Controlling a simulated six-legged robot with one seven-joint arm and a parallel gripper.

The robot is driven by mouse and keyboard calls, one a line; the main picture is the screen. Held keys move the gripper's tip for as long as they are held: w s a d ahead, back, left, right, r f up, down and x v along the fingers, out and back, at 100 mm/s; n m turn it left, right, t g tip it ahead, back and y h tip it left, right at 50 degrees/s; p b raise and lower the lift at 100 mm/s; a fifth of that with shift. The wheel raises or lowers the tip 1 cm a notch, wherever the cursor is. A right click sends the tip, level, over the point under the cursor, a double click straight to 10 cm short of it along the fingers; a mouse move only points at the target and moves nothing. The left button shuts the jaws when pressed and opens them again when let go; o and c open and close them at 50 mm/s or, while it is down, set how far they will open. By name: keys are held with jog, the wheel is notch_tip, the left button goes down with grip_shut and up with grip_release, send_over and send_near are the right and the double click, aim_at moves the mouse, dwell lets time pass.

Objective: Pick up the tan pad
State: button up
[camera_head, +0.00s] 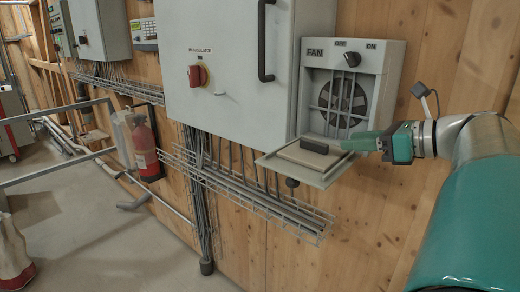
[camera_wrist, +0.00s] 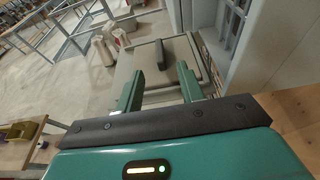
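The tan pad (camera_head: 303,156) lies flat on a pale square tray (camera_head: 324,180) that juts out below the fan box. A dark bar-shaped handle (camera_head: 314,147) sits on top of the pad. In the wrist view the pad (camera_wrist: 150,62) with its dark handle (camera_wrist: 165,54) lies ahead, beyond the fingertips. My gripper (camera_head: 347,143) reaches in from the right, close to the pad's right side. In the wrist view its two green fingers (camera_wrist: 160,70) are apart with nothing between them. The head view does not clearly show any contact.
The fan box (camera_head: 345,90) with a knob and grille is on the wooden wall just behind the tray. A grey cabinet (camera_head: 240,70) with a red isolator switch stands left of it. A wire cable tray (camera_head: 245,195) runs below. A fire extinguisher (camera_head: 146,148) hangs further left.

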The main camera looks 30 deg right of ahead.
aim_at(320, 143)
jog(key=x, duration=0.3)
jog(key=shift+w+a+f, duration=0.1)
jog(key=shift+w+a, duration=0.05)
jog(key=shift+w, duration=0.2)
jog(key=shift+w+a+f, duration=0.15)
jog(key=shift+w+a, duration=0.1)
jog(key=shift+w, duration=0.05)
jog(key=x, duration=0.4)
jog(key=shift+w+f, duration=0.2)
jog(key=shift+w, duration=0.1)
jog(key=shift+s, duration=0.1)
jog(key=shift+c, duration=0.9)
grip_shut()
